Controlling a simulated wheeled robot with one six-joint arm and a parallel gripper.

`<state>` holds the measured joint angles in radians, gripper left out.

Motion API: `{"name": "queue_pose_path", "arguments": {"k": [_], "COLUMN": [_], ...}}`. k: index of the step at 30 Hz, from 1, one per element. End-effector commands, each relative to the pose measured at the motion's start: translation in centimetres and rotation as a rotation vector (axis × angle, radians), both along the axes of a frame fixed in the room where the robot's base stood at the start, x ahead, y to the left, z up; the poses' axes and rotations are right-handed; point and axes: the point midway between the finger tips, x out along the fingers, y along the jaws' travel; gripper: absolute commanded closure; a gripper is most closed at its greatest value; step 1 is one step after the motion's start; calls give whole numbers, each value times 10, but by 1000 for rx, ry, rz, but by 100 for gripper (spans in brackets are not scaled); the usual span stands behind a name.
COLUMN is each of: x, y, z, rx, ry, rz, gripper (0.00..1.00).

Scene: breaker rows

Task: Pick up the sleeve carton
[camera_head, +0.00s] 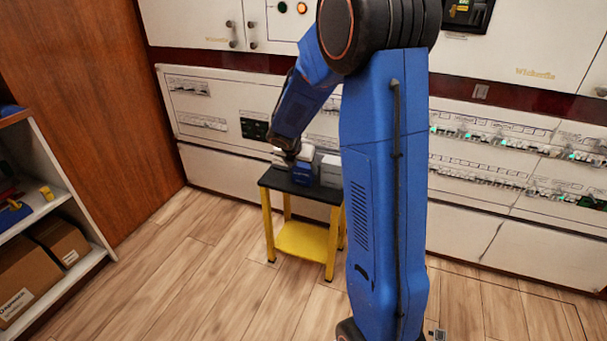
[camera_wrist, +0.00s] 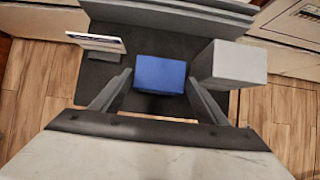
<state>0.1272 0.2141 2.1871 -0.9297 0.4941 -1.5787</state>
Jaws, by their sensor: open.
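A small blue box (camera_wrist: 160,74), which I take to be the sleeve carton, stands on the dark top of a small yellow-legged stand (camera_wrist: 183,46). It also shows in the head view (camera_head: 302,173), partly hidden below my gripper. My gripper (camera_wrist: 158,88) is open, with one finger on each side of the blue box in the wrist view. The fingers look apart from it, and I cannot tell how far above it they are.
A light grey box (camera_wrist: 229,64) stands close to the right finger; it shows in the head view (camera_head: 330,170). A thin white labelled item (camera_wrist: 96,42) is at the left. White breaker panels (camera_head: 230,104) rise behind the stand. A shelf with brown cartons (camera_head: 25,285) is at the left.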

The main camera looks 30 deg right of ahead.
Motion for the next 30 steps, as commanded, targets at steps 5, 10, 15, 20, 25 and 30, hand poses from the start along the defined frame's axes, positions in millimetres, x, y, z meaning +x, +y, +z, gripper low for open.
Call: {"name": "queue_pose_path", "arguments": {"k": [5, 10, 15, 20, 25, 30], "x": [7, 12, 13, 13, 13, 13], "y": [-6, -13, -14, -14, -14, -14], "z": [-24, -36, -38, -38, -38, -38], "rx": [1, -1, 0, -1, -1, -1], "ry": [4, 2, 1, 1, 1, 1], "rz": [1, 0, -1, -1, -1, -1], "gripper": [32, 32, 32, 39, 66, 66]}}
